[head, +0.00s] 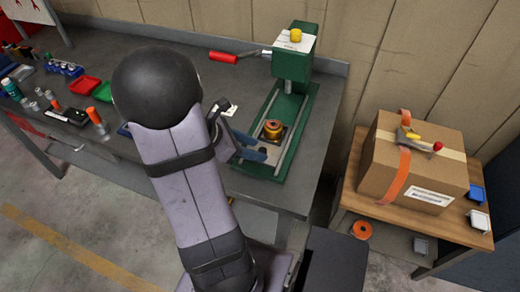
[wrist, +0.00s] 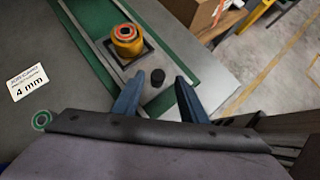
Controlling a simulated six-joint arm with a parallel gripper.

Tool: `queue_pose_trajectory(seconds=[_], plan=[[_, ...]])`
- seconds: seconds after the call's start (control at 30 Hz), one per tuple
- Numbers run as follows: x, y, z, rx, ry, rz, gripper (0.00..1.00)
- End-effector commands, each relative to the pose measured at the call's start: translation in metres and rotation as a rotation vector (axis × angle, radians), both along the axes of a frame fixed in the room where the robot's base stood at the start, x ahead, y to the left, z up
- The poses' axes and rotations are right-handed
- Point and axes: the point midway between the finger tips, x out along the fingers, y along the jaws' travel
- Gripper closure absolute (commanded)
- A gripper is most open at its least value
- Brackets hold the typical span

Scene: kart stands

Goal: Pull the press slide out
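The green press (head: 292,65) stands on the workbench, with a green base and two rails running toward the front. The press slide (wrist: 169,61) lies between the rails and carries an orange-yellow round part (wrist: 127,40) in a dark square seat. The part also shows in the head view (head: 272,129). A black knob (wrist: 157,77) stands at the slide's near end. My gripper (wrist: 158,78) is open, its blue fingers on either side of the knob with visible gaps.
The press's red-handled lever (head: 223,57) sticks out to the left. A label card reading 4 mm (wrist: 28,83) and a green ring (wrist: 41,120) lie on the bench. A cardboard box (head: 415,165) stands on a side table at right. Red and green trays sit at left.

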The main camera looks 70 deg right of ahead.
Motion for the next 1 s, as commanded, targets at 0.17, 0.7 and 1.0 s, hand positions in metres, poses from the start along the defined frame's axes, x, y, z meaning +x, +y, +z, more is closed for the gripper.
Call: queue_pose_trajectory(seconds=[0.17, 0.7, 1.0], plan=[[0.013, 0.011, 0.016, -0.002, -0.003, 0.002, 0.61], [0.017, 0.018, 0.025, 0.002, -0.001, -0.001, 0.61], [0.017, 0.018, 0.039, 0.002, -0.001, -0.001, 0.61]])
